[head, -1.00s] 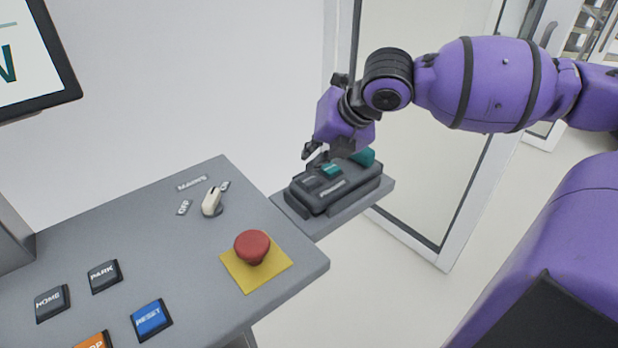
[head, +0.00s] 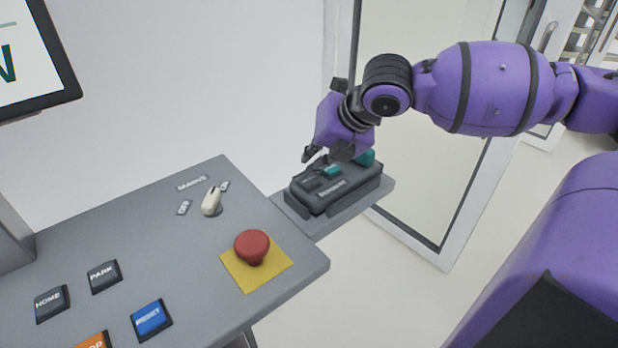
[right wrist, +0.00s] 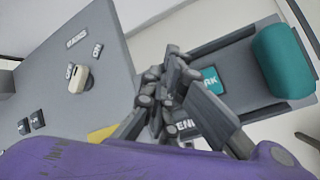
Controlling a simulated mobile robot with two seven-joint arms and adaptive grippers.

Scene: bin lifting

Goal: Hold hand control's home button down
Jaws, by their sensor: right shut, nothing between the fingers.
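The hand control (head: 347,198) is a dark grey box on a small grey shelf to the right of the console. It has a teal key (head: 331,171), dark keys partly covered by my fingers, and a larger teal part (head: 366,157) at its far end. I cannot read which key is home. My right gripper (head: 312,158) is shut and empty, pointing down over the left end of the hand control. In the right wrist view its fingers (right wrist: 174,68) hide part of the box beside the teal key (right wrist: 211,80). Contact with a key cannot be told. My left gripper is not in view.
The console (head: 130,220) holds a red mushroom button (head: 252,246) on a yellow plate, a white switch (head: 212,201), and HOME (head: 52,303), PARK (head: 104,275) and blue RESET (head: 151,319) buttons. A screen (head: 30,60) stands at the upper left. A glass door is behind the shelf.

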